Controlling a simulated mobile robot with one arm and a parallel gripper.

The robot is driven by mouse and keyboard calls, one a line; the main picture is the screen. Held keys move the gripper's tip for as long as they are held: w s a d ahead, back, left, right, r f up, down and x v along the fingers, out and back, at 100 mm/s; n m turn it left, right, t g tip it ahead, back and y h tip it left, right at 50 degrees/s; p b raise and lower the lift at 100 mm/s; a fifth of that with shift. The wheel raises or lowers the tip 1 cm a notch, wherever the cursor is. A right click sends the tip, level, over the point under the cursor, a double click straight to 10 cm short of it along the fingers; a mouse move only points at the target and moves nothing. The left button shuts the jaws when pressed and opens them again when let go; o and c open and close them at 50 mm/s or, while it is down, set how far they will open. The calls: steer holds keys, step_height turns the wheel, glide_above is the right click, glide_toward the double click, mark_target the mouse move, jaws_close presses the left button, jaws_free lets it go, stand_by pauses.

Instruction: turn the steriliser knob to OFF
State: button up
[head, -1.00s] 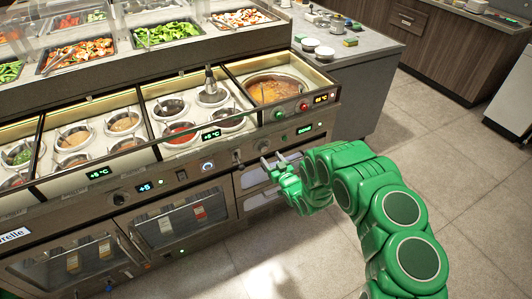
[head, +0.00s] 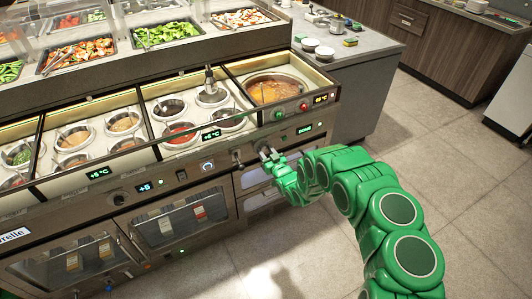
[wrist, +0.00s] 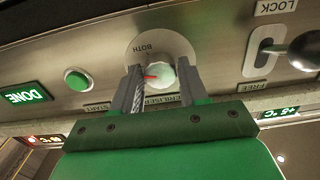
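The steriliser knob (wrist: 162,75) is a small pale round knob with a red pointer mark, on a grey plate lettered BOTH; the pointer aims to the picture's left. The lettering below it is partly hidden by my fingers. My gripper (wrist: 160,88) has one grey finger on each side of the knob. The fingers look apart, with the knob between them; I cannot tell whether they touch it. In the head view, my gripper (head: 268,153) is at the counter's front panel, and its fingertips largely hide the knob.
A green START button (wrist: 77,79) and a green DONE display (wrist: 25,95) sit left of the knob in the wrist view. A LOCK/FREE lever (wrist: 300,50) is close on the right. Above the panel is a soup well (head: 272,88). Open floor lies at right.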

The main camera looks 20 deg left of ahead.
steer(key=c, duration=0.6)
steer(key=shift+n, duration=0.4)
steer(key=n, duration=0.2)
steer(key=shift+n, duration=0.4)
steer(key=n, duration=0.4)
steer(key=shift+n, duration=0.3)
steer(key=n, duration=1.1)
steer(key=shift+n, duration=0.3)
